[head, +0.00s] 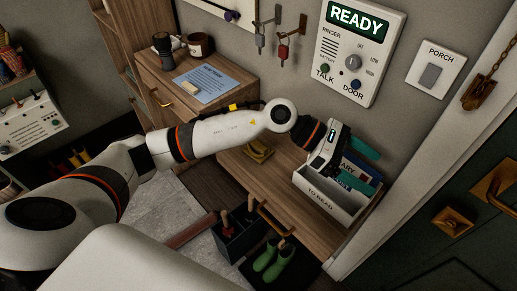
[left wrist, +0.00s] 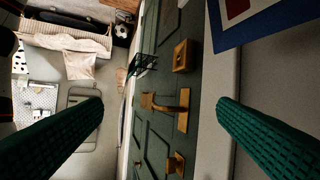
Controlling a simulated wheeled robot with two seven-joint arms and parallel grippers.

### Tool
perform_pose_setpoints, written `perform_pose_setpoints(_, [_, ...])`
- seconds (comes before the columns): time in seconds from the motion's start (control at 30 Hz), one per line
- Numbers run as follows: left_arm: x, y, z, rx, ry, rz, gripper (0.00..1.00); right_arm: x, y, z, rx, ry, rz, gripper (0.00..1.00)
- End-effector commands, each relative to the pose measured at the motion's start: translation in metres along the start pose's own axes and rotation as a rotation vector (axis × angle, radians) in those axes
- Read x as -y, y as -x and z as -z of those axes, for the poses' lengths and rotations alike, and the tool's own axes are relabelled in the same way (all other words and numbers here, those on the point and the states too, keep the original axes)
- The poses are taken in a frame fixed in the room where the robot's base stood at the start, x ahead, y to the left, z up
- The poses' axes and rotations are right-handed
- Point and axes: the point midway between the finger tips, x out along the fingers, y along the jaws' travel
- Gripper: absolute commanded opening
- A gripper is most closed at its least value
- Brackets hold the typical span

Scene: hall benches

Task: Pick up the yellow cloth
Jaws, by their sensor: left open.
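A small mustard-yellow thing (head: 258,151), which may be the yellow cloth, lies on the wooden bench just below my left forearm in the head view. The arm passes close above it in the picture, and its details are too small to be sure. My left gripper (head: 358,166) is to the right of it, over the white TO READ box, with its teal fingers apart and nothing between them. In the left wrist view the two fingers (left wrist: 160,115) are wide apart and no yellow cloth shows. My right gripper is not in view.
The white box (head: 322,200) holds books under my left gripper. A dark caddy (head: 237,236) and green boots (head: 270,257) stand below the bench. A dark green door (head: 440,235) with brass handles is at right. A cabinet (head: 150,82) bears a blue sheet (head: 205,84) and mug.

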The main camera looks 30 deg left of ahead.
Motion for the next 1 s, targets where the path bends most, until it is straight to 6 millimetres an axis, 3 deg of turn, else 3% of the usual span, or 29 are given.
perform_pose_setpoints(0.1, [0.030,0.044,-0.050,0.395,-0.211,-0.029,0.82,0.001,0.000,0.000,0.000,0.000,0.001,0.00])
perform_pose_setpoints(0.2, [0.056,0.099,-0.081,0.700,-0.309,-0.056,0.82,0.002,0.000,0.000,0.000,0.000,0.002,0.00])
perform_pose_setpoints(0.4, [0.084,0.202,-0.104,1.125,-0.344,-0.097,0.82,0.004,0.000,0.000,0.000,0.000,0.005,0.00])
perform_pose_setpoints(0.5, [0.087,0.231,-0.105,1.228,-0.331,-0.109,0.82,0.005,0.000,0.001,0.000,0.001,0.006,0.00])
perform_pose_setpoints(0.63, [0.089,0.241,-0.115,1.274,-0.320,-0.120,0.82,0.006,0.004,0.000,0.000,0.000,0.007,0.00])
perform_pose_setpoints(1.0, [0.094,0.224,-0.167,1.271,-0.322,-0.120,0.82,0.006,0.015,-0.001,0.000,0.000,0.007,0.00])
